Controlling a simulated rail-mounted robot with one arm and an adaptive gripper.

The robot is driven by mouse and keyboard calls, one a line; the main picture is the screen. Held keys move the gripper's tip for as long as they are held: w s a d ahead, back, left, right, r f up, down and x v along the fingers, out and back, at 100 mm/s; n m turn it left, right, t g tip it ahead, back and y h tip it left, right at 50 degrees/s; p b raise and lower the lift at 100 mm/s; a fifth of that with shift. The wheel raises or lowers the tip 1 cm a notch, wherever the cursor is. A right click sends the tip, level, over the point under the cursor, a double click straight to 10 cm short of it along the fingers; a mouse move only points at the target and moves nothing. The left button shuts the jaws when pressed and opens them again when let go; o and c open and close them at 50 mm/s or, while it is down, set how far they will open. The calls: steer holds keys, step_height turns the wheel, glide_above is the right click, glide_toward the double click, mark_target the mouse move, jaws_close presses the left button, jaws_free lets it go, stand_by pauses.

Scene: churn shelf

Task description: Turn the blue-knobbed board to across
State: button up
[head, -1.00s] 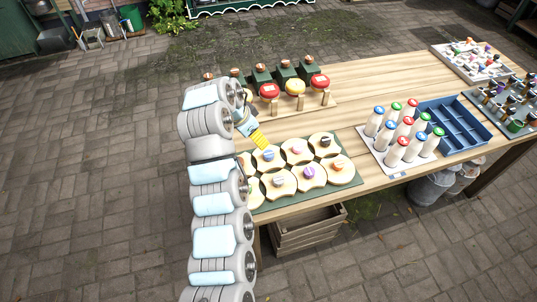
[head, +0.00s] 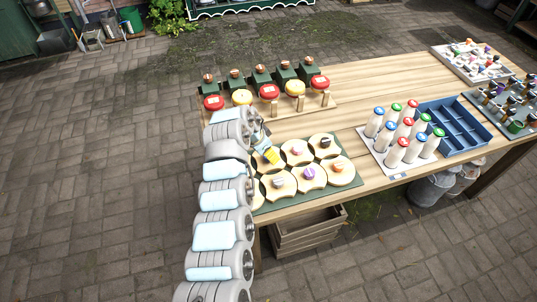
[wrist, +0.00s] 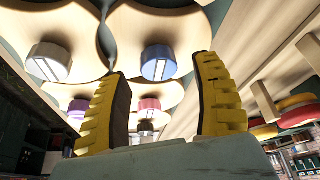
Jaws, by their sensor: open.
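The blue-knobbed board is a round tan board with scooped sides; in the wrist view its blue knob (wrist: 158,62), marked with a pale stripe, lies between and beyond my fingertips. The stripe runs roughly up and down in that view. The pale wood of the board (wrist: 150,22) spreads around the knob. My gripper (wrist: 163,72) has its two yellow fingers spread apart, empty, with no visible contact with the knob. In the head view my gripper (head: 269,155) is over this board and hides its knob.
Neighbouring boards carry a grey knob (wrist: 50,62), a pink knob (wrist: 149,105) and a purple knob (head: 309,173), close around on a green mat (head: 344,183). Behind stands a row of green boxes with red and yellow discs (head: 270,91). Bottles (head: 404,131) and a blue crate (head: 452,123) are rightward.

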steer(key=shift+x, duration=1)
steer(key=shift+f, duration=0.1)
jaws_close()
